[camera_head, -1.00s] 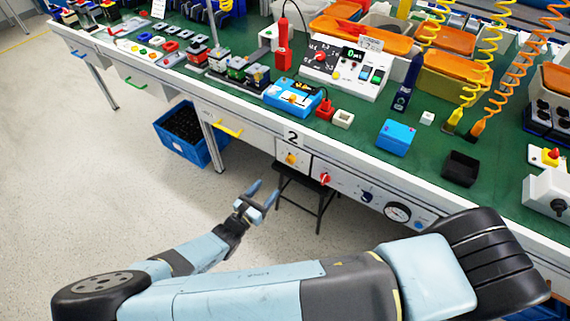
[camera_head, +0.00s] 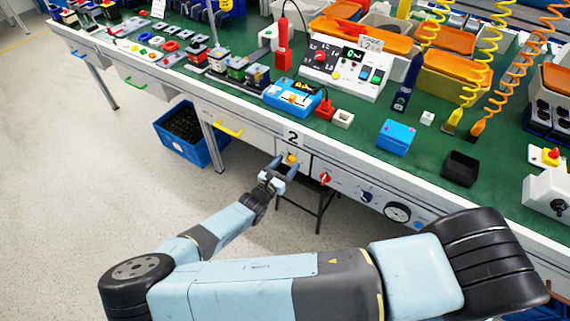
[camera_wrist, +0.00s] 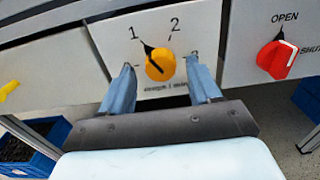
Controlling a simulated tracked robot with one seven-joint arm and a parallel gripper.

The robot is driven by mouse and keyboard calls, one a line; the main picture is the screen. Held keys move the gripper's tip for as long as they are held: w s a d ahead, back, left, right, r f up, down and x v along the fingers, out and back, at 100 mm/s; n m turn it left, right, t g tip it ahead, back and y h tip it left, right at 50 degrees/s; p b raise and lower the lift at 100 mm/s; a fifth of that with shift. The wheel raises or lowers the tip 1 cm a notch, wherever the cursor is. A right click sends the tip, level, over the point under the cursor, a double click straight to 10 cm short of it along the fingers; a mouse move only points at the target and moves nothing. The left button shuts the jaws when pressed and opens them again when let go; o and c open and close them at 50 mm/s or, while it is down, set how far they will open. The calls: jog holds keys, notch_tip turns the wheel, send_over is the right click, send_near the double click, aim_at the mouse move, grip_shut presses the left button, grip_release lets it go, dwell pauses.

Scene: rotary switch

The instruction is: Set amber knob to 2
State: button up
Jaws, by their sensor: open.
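The amber knob (camera_wrist: 160,65) is on a white front panel, with the marks 1 and 2 above it. Its black pointer is turned up and left, towards 1. Another mark to its right is partly hidden by a finger. In the head view the knob (camera_head: 291,158) is under the label 2 on the bench front. My gripper (camera_wrist: 158,74) is open, with one blue finger on either side of the knob in the picture. I cannot tell whether the fingers touch it. My gripper (camera_head: 284,167) also shows at the panel in the head view.
A red knob (camera_wrist: 277,58) marked OPEN and SHUT is on the panel to the right. A gauge (camera_head: 397,212) is further right. A yellow handle (camera_head: 228,128) is to the left. A dark stool (camera_head: 318,192) stands under the bench, and a blue crate (camera_head: 188,140) is on the floor.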

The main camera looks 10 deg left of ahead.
jog(key=shift+w+d, duration=0.1)
jog(key=shift+w, duration=0.2)
jog(key=shift+c, duration=0.2)
jog(key=c, duration=0.9)
jog(key=shift+a, duration=0.3)
jog(key=shift+c, duration=0.4)
jog(key=shift+d, duration=0.15)
